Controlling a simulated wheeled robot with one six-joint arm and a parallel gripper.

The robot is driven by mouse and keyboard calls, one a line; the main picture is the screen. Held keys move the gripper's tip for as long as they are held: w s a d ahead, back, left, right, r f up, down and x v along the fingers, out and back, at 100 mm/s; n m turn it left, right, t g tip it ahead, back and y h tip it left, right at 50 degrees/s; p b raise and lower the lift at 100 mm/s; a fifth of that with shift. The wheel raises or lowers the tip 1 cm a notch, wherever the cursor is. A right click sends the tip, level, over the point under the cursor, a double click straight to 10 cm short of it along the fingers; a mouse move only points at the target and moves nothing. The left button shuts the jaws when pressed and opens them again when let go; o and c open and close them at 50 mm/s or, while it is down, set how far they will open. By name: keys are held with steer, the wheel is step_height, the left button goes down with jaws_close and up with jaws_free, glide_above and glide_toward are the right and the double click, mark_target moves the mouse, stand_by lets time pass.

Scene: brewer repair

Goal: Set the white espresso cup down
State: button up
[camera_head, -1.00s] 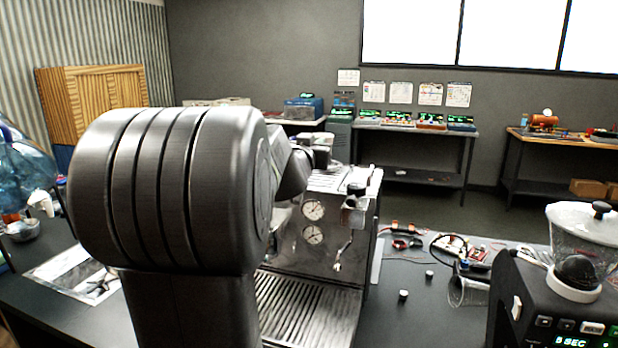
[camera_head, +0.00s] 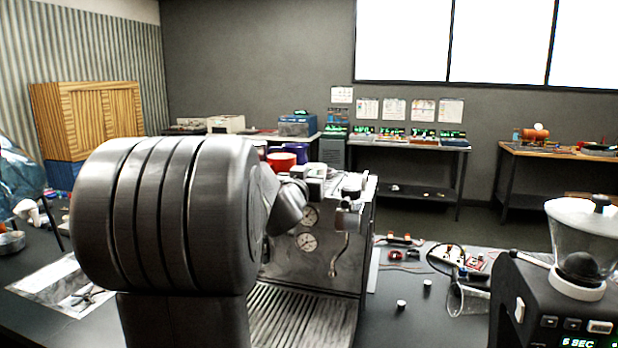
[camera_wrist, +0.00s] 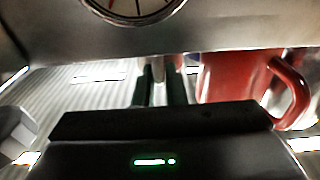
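I cannot make out a white espresso cup for certain in either view. In the wrist view, my gripper (camera_wrist: 160,86) shows two dark fingers with a narrow gap and a pale strip between or behind them. It is too blurred to tell whether they hold something. A red cup (camera_wrist: 232,78) with its handle to the right is just right of the fingers. The espresso machine (camera_head: 330,262) stands in the middle of the head view, with two gauges and a slatted drip tray (camera_head: 290,318). In the head view my arm hides my gripper.
A red cup (camera_head: 282,162) and a purple-blue one (camera_head: 301,153) show above the machine's top, beside my arm. A grinder (camera_head: 565,300) stands at the right. Small parts and wiring (camera_head: 465,262) lie on the table behind it. Printed sheets (camera_head: 65,288) lie at the left.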

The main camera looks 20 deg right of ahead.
steer(key=o, duration=0.4)
steer(key=shift+c, duration=0.2)
steer(key=shift+r, duration=0.15)
steer(key=r+v, duration=0.1)
steer(key=v, duration=1.1)
steer(key=shift+f, duration=0.5)
steer(key=x, duration=1.2)
steer(key=shift+r+p, duration=1.1)
steer(key=shift+r, duration=0.4)
